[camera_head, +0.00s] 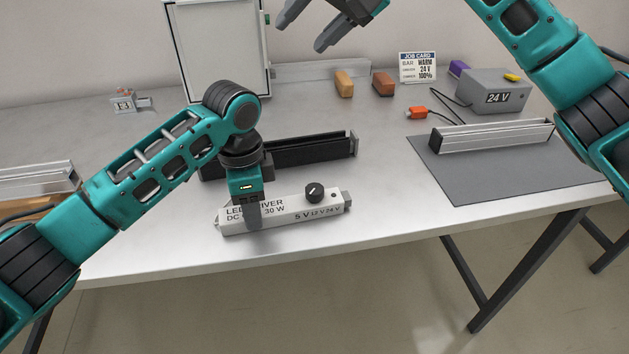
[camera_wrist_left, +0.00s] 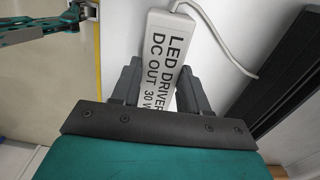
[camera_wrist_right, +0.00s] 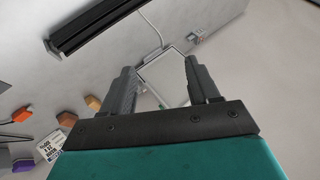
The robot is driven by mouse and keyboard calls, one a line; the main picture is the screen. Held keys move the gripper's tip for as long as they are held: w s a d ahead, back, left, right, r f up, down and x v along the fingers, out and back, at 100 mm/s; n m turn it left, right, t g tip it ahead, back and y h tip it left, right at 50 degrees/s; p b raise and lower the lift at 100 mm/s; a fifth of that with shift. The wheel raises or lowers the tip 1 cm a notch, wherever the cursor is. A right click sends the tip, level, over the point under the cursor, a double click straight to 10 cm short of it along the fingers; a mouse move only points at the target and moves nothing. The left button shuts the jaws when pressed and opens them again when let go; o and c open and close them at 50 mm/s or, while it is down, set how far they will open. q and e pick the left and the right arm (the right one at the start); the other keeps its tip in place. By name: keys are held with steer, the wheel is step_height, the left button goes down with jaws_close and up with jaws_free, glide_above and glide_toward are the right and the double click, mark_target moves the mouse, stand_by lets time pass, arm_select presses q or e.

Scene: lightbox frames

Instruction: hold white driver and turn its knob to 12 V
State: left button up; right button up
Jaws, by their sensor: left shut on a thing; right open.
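The white LED driver (camera_head: 283,212) lies near the front edge of the table, its label reading LED DRIVER, DC OUT 30 W, with 5 V, 12 V and 24 V marks. Its black knob (camera_head: 314,192) stands near the driver's right end; which mark it points at is too small to tell. My left gripper (camera_head: 252,216) is shut around the driver's body left of the knob. The left wrist view shows the driver (camera_wrist_left: 165,55) between both fingers. My right gripper (camera_head: 305,24) is open and empty, raised above the back of the table, well away from the knob.
A black channel (camera_head: 310,149) lies just behind the driver. A grey mat (camera_head: 470,178) with an aluminium profile (camera_head: 492,136) is on the right. Behind are a grey 24 V box (camera_head: 484,92), a job card (camera_head: 417,67) and coloured blocks (camera_head: 383,84). A white-panelled frame (camera_head: 217,50) stands at the back.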

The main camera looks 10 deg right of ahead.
steer(key=s+a+f+g+h, duration=0.2)
steer(key=s+f+g+h, duration=0.15)
steer(key=f, duration=0.45)
steer(key=n+g+h, duration=0.1)
steer(key=g+h, duration=0.1)
steer(key=h, duration=0.2)
glide_above(315, 188)
step_height(315, 188, down, 4)
steer(key=shift+y, duration=0.25)
step_height(315, 188, down, 12)
steer(key=shift+f, duration=0.1)
steer(key=c, duration=1)
steer(key=shift+c, duration=0.2)
